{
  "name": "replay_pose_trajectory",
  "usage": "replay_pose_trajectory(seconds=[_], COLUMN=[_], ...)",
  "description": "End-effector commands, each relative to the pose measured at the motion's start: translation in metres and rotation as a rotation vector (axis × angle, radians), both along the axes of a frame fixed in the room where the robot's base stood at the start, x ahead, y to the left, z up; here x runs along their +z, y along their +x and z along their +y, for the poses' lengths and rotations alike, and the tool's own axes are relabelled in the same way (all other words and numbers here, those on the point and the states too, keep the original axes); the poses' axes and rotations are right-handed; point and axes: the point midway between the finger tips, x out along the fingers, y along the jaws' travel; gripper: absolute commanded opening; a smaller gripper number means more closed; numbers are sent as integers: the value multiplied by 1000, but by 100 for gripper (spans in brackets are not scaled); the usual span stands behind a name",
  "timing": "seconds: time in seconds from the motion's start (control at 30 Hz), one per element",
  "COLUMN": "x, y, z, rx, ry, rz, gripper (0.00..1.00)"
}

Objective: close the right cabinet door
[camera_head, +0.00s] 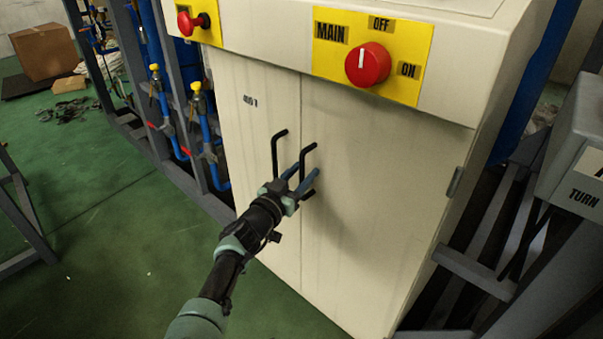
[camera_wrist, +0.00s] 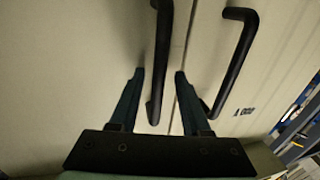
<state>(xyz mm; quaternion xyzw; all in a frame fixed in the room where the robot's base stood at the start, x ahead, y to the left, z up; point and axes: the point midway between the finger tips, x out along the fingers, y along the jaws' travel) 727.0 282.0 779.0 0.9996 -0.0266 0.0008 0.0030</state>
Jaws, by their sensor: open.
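The right cabinet door (camera_head: 375,200) is a cream panel that looks flush or nearly flush with the left door (camera_head: 245,135); a thin seam runs between them. Its black bar handle (camera_head: 309,148) stands by the seam. My gripper (camera_head: 299,178) is open at this handle, in front of the doors. In the wrist view my two fingers (camera_wrist: 158,88) straddle the right door's handle (camera_wrist: 160,60), which passes between them without being clamped. Whether a finger touches the handle or door cannot be told.
The left door's handle (camera_head: 275,152) is close beside my gripper and also shows in the wrist view (camera_wrist: 236,55). A red MAIN switch (camera_head: 368,64) and a red button (camera_head: 193,22) sit above. Blue pipes (camera_head: 208,130) stand left; green floor (camera_head: 110,240) is open there.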

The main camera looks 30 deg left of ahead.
Motion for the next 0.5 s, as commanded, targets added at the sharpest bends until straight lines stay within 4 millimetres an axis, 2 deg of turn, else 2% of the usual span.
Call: replay_pose_trajectory(seconds=[0.27, 0.5], x=[2, 6], y=[-13, -49], z=[1, 3], rx=[-1, 1], ry=[0, -4], rz=[3, 1], gripper=[47, 47])
